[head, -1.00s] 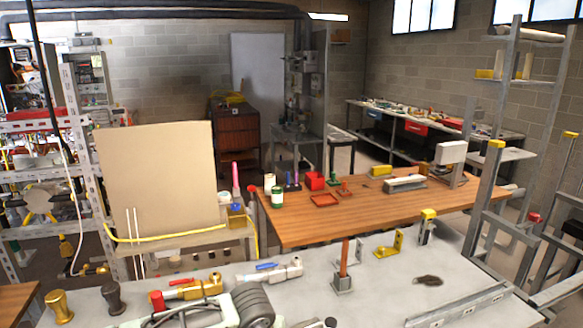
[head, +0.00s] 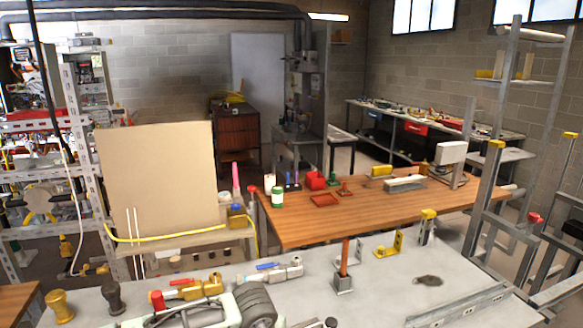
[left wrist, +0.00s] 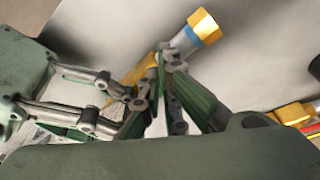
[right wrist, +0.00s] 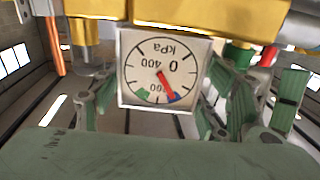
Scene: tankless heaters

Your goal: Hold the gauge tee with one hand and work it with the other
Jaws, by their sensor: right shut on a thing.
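In the right wrist view the gauge (right wrist: 158,70) shows a square white dial marked kPa, upside down, with a red needle. A gold body (right wrist: 200,12) spans above it. My right gripper (right wrist: 158,98) is shut on this gauge tee, with its fingers to either side of the dial. In the left wrist view a brass piece with a blue band (left wrist: 207,38) lies beyond my left gripper (left wrist: 166,52). The left fingertips meet in front of it, and contact is unclear. In the head view a brass fitting (head: 205,286) lies on the grey bench.
The grey bench (head: 385,290) also holds a blue-handled fitting (head: 278,270), a gold cup-like piece (head: 60,306), a red upright rod (head: 344,258) and a yellow bracket (head: 388,246). A wooden table (head: 300,225) stands behind. The bench is mostly clear at centre right.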

